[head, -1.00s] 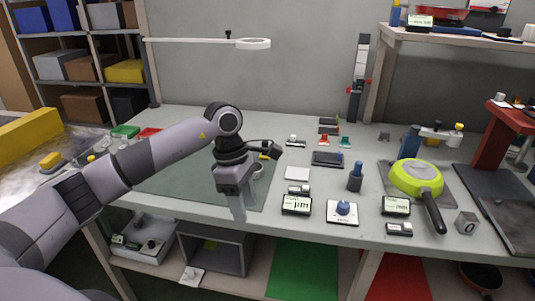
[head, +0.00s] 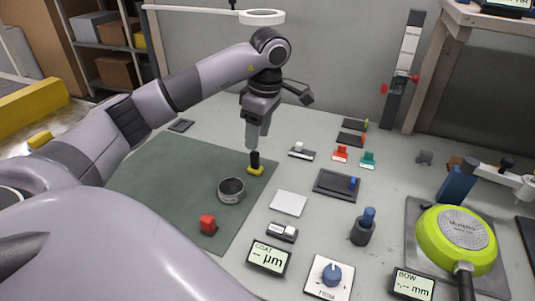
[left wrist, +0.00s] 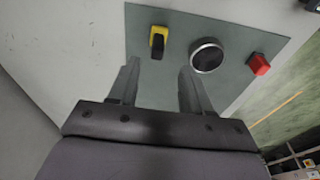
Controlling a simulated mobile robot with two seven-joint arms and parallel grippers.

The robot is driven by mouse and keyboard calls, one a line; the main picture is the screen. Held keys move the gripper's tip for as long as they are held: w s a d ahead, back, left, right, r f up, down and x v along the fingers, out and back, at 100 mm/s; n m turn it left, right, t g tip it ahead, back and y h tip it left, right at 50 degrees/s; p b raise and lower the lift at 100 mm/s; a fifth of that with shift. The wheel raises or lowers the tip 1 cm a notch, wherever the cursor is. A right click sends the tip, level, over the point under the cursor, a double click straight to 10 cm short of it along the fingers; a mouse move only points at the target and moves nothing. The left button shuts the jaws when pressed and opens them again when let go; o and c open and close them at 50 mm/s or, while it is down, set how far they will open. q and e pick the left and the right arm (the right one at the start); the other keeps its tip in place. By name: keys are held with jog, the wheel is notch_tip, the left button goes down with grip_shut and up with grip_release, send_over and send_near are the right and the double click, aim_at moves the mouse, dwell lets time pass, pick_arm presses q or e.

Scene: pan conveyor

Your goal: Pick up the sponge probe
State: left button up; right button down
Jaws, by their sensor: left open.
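The sponge probe, a yellow pad with an upright black handle (head: 255,161), stands on the green mat (head: 165,190) near the mat's right edge. It also shows in the left wrist view (left wrist: 158,38), ahead of the fingertips. My left gripper (head: 252,143) points down just above the handle in the head view, open and empty. In the left wrist view its two fingers (left wrist: 158,75) are spread, with the probe beyond the gap, nearer the left finger. I cannot tell the exact height between them. My right gripper is not in view.
A grey metal ring or cup (head: 231,190) and a red block (head: 208,225) stand on the mat close by. A white square (head: 288,203), a dark tray (head: 337,185), a blue-topped post (head: 363,228) and a green pan (head: 456,240) lie to the right. The mat's left side is clear.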

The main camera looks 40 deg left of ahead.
aim_at(255, 153)
pick_arm(q)
jog(key=f, duration=0.3)
jog(key=a+f, duration=0.1)
jog(key=f, duration=0.3)
jog(key=shift+a, duration=0.15)
jog(key=shift+r, duration=0.1)
grip_shut()
